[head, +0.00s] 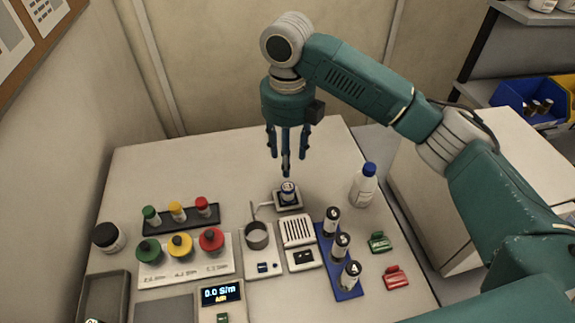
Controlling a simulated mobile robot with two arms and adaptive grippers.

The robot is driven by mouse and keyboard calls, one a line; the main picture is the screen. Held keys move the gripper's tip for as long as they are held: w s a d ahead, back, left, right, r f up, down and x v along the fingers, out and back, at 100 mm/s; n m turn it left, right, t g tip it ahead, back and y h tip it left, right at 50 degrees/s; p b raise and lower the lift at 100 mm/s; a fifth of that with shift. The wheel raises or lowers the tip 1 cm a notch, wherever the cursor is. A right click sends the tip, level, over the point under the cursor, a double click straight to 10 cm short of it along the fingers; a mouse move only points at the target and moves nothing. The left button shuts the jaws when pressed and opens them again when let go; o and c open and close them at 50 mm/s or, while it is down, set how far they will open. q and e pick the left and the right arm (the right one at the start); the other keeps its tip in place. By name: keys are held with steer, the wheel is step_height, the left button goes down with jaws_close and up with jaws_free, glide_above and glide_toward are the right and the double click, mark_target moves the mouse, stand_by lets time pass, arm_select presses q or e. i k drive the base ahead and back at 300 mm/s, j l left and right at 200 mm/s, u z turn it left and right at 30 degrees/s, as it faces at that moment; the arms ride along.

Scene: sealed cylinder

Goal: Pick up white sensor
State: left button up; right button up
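No object in the head view is clearly labelled as the white sensor, so I cannot tell for certain which one it is. A small white-based device (288,203) with a dark blue and white cylinder (288,188) upright on it stands near the table's middle. My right gripper (287,160) points down above this cylinder, apart from it. Its dark blue fingers are spread and nothing shows between them. A meter (221,295) with a lit display reading 0.0 S/m AIR sits at the front. My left gripper is not in view.
A white device with a metal cup (257,236) and a slotted white box (299,232) stand in front. A blue rack (347,290) holds dark numbered vials. A blue-capped bottle (364,186) stands right; coloured-cap items (180,247) stand left. The back left table (180,165) is clear.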

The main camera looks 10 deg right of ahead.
mark_target(353, 270)
steer(key=k, duration=2)
